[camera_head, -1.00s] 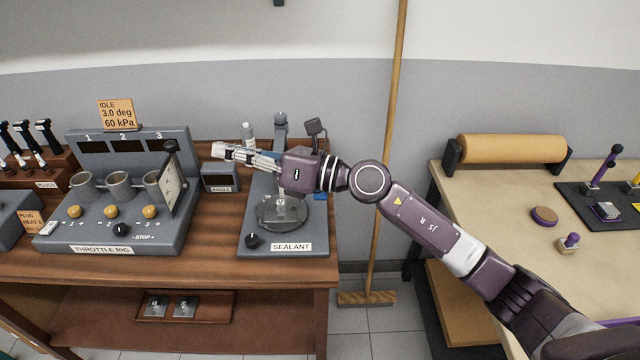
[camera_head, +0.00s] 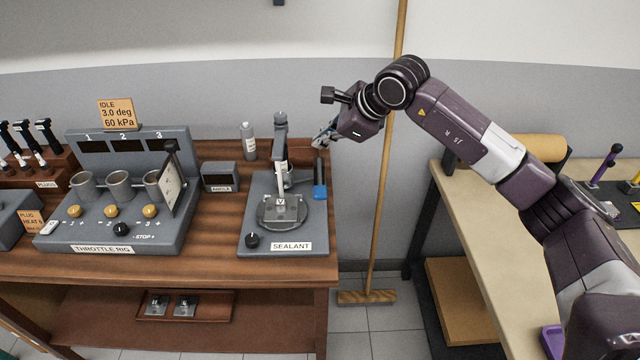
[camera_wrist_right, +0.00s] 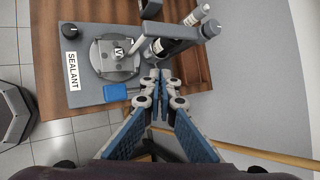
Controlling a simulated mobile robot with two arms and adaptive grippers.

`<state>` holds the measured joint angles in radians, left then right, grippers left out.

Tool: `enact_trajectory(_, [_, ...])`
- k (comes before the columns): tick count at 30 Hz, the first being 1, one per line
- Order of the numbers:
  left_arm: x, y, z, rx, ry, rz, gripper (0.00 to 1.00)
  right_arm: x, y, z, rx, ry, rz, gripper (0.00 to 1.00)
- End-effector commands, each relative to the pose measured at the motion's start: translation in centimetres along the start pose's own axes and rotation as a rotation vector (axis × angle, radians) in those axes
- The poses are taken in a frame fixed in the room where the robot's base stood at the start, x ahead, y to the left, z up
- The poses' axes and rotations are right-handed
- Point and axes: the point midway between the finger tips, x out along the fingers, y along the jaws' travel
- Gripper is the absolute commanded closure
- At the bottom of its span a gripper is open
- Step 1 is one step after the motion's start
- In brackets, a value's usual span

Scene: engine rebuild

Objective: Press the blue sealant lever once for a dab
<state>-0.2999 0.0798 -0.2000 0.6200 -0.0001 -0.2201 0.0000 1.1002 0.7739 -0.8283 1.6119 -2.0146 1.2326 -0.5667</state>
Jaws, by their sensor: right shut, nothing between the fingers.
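The sealant station (camera_head: 257,192) is a grey base with a post, a round turntable plate (camera_head: 284,213) and a black knob (camera_head: 252,240). Its blue lever (camera_head: 320,179) sticks out at the right side, and the blue paddle shows in the right wrist view (camera_wrist_right: 115,92). My right gripper (camera_head: 322,140) is above and behind the blue lever, near the bench's right edge. In the right wrist view its fingertips (camera_wrist_right: 160,78) are together and empty, beside the blue paddle and apart from it in that picture. My left gripper is in neither view.
A broom (camera_head: 383,180) leans on the wall at the right. A second table (camera_head: 460,210) stands further right.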

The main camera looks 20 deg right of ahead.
Motion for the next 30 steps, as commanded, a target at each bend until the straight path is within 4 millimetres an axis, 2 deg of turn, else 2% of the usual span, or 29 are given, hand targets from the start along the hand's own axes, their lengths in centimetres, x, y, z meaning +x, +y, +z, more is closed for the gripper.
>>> enact_trajectory(11, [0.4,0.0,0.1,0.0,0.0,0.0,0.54,0.7,0.6,-0.4,0.002,-0.003,0.002,1.0])
enact_trajectory(24, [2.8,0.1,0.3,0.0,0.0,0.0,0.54,4.7,3.5,-3.3,0.003,-0.001,0.004,1.0])
enact_trajectory(27, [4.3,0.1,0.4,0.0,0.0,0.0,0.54,5.7,4.2,-4.0,0.002,-0.003,0.001,1.0])
enact_trajectory(30, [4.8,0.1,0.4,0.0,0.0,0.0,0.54,6.1,4.5,-4.3,0.002,-0.004,0.001,1.0])
